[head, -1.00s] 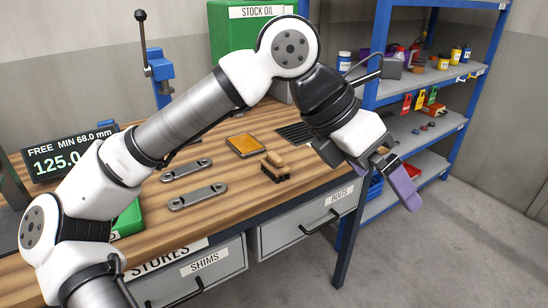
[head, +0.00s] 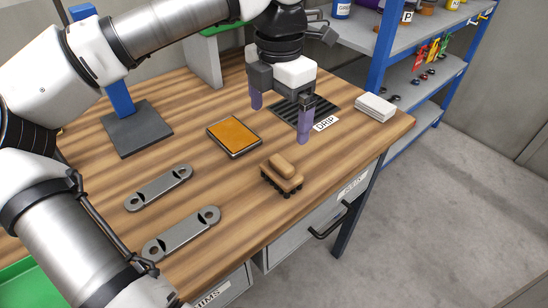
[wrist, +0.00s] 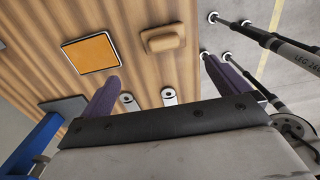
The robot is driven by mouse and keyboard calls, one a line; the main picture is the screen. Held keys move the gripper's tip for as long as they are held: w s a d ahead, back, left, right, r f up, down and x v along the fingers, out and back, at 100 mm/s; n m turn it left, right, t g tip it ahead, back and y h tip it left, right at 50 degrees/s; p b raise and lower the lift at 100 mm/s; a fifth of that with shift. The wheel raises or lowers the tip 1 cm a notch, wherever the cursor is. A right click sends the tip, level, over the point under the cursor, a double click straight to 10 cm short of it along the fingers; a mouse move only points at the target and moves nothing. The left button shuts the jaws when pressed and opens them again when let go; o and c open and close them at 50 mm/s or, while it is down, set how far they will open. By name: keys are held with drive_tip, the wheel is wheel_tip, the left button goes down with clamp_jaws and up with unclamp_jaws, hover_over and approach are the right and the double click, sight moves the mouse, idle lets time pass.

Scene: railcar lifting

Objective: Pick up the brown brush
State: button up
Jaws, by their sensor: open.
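The brown brush (head: 282,174) lies on the wooden workbench, bristles down, near the front edge. In the wrist view the brush (wrist: 163,39) is above the fingers, toward the right one. My gripper (head: 280,120) is open and empty, its two purple fingers pointing down over the bench behind the brush, apart from it. In the wrist view my gripper (wrist: 165,90) shows both fingers spread wide with nothing between them but two metal links further off.
An orange pad in a dark tray (head: 234,137) lies left of the brush. Two grey metal links (head: 182,233) lie at the front left. A black drip grate (head: 305,109) and a white stack (head: 374,107) are at the right. A blue post on a dark base (head: 136,128) stands left.

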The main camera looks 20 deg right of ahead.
sight(281, 161)
drive_tip(key=f, duration=0.4)
drive_tip(key=f+p, duration=0.1)
drive_tip(key=f, duration=0.3)
drive_tip(key=shift+s, duration=0.2)
drive_tip(key=shift+s+d+f+p, duration=0.15)
drive_tip(key=shift+f+p, duration=0.3)
drive_tip(key=shift+f, duration=0.95)
drive_tip(key=shift+s+d+f+p, duration=0.1)
drive_tip(key=shift+f+p, duration=0.35)
drive_tip(key=shift+f, duration=0.9)
drive_tip(key=shift+w, duration=0.1)
drive_tip(key=c, duration=1)
